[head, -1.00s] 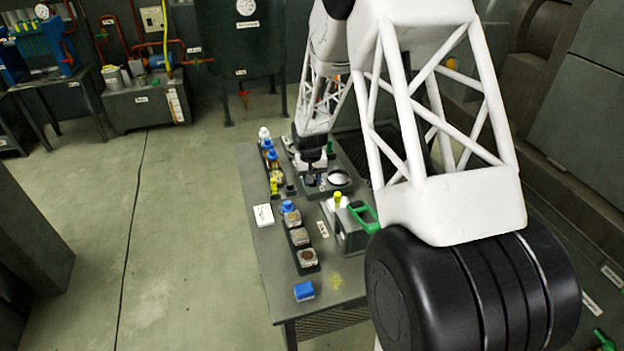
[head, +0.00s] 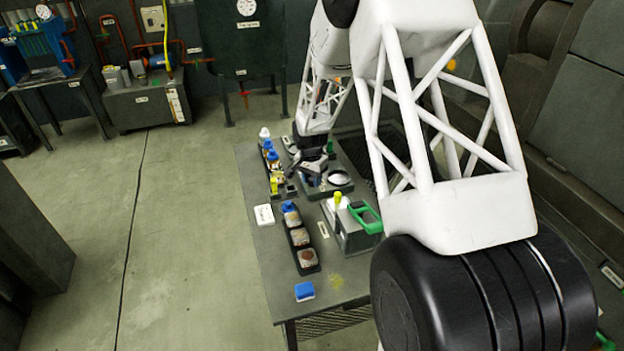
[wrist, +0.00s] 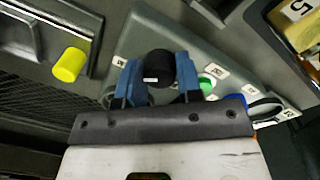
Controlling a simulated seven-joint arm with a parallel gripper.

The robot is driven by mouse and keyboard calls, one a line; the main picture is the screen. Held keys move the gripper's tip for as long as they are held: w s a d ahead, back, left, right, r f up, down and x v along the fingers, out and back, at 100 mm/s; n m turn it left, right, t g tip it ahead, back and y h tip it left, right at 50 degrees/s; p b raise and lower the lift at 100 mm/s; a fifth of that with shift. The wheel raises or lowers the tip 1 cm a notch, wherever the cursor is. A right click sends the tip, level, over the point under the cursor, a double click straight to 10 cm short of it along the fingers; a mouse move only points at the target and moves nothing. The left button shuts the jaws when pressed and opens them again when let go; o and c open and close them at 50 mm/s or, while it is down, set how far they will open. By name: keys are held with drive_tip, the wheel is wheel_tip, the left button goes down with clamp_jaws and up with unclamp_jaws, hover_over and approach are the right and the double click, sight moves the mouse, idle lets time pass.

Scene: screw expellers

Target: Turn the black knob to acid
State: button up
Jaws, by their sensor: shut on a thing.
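The black knob (wrist: 159,64) sits on a grey panel (wrist: 205,58) in the wrist view, with a short white mark on its face. My gripper (wrist: 158,74) has its two blue fingers on either side of the knob and is shut on it. The panel carries small white labels with printing too small to read, so I cannot tell which one is acid. In the head view my gripper (head: 312,167) is low over the device at the far part of the table (head: 262,262); the knob cannot be made out there.
Beside the knob are a green button (wrist: 206,84) and a blue part (wrist: 234,100). A yellow knob (wrist: 69,65) stands on a neighbouring unit.

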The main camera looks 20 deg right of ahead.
sight(311, 178)
drive_tip(key=shift+r, duration=0.1)
idle(0.3)
drive_tip(key=o, duration=0.9)
drive_tip(key=shift+o, duration=0.2)
drive_tip(key=shift+r, duration=0.1)
wheel_tip(311, 178, up, 7)
drive_tip(key=shift+w+r, duration=0.15)
drive_tip(key=shift+a+r, duration=0.1)
